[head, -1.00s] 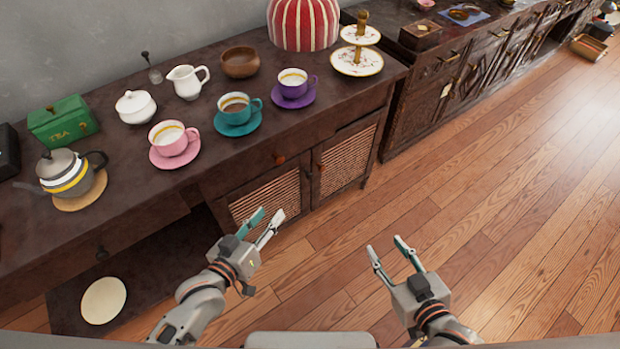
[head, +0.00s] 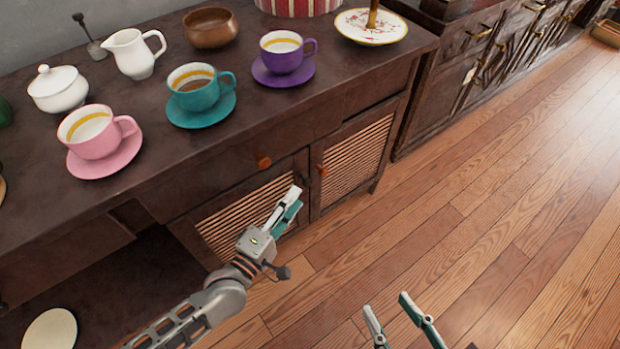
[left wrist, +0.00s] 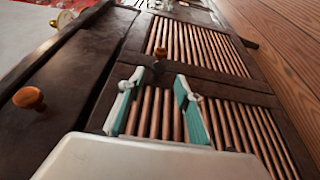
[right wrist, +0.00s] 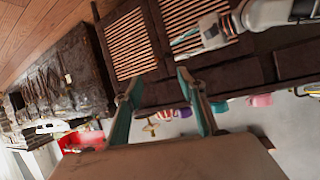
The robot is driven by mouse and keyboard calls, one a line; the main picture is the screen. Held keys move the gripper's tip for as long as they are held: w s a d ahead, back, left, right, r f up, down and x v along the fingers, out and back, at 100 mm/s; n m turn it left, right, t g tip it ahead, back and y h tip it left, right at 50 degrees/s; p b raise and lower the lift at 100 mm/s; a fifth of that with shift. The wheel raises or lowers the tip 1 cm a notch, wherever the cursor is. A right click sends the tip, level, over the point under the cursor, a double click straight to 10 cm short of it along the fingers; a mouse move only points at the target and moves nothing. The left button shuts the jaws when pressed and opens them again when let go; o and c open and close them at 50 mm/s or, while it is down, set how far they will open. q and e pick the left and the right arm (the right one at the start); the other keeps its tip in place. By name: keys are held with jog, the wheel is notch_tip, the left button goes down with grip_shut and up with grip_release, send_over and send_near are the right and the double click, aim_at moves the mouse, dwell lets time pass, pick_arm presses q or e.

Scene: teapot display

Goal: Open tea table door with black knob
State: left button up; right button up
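The tea table (head: 215,150) has two slatted doors. The left door (head: 240,213) is shut; a small dark knob (left wrist: 158,67) shows at its edge in the left wrist view, and my gripper hides that spot in the head view. The right door (head: 352,160) is shut and has an orange knob (head: 322,170). My left gripper (head: 294,199) is open and empty in front of the left door's upper right corner. In the left wrist view its fingers (left wrist: 155,90) point toward the dark knob. My right gripper (head: 387,305) is open and empty, low over the floor.
Another orange knob (head: 264,162) is on the drawer above. Pink (head: 97,137), teal (head: 202,88) and purple (head: 287,52) cups on saucers stand on the top. A carved cabinet (head: 440,95) stands at right. The wooden floor (head: 450,200) in front is clear.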

aim_at(305, 185)
pick_arm(q)
jog(key=b+x, duration=0.1)
jog(key=x, duration=0.5)
jog(key=shift+s, duration=0.1)
jog(key=shift+w+d+r, duration=0.1)
jog(key=shift+w+d, duration=0.2)
jog(key=shift+w, duration=0.25)
pick_arm(e)
jog(key=shift+s+a+f+m+y, duration=0.15)
jog(key=shift+s+a+m, duration=0.2)
jog(key=shift+a, duration=0.25)
jog(key=shift+s+a+f+m+y, duration=0.2)
jog(key=shift+a+m, duration=0.25)
jog(key=shift+a, duration=0.15)
pick_arm(q)
grip_shut()
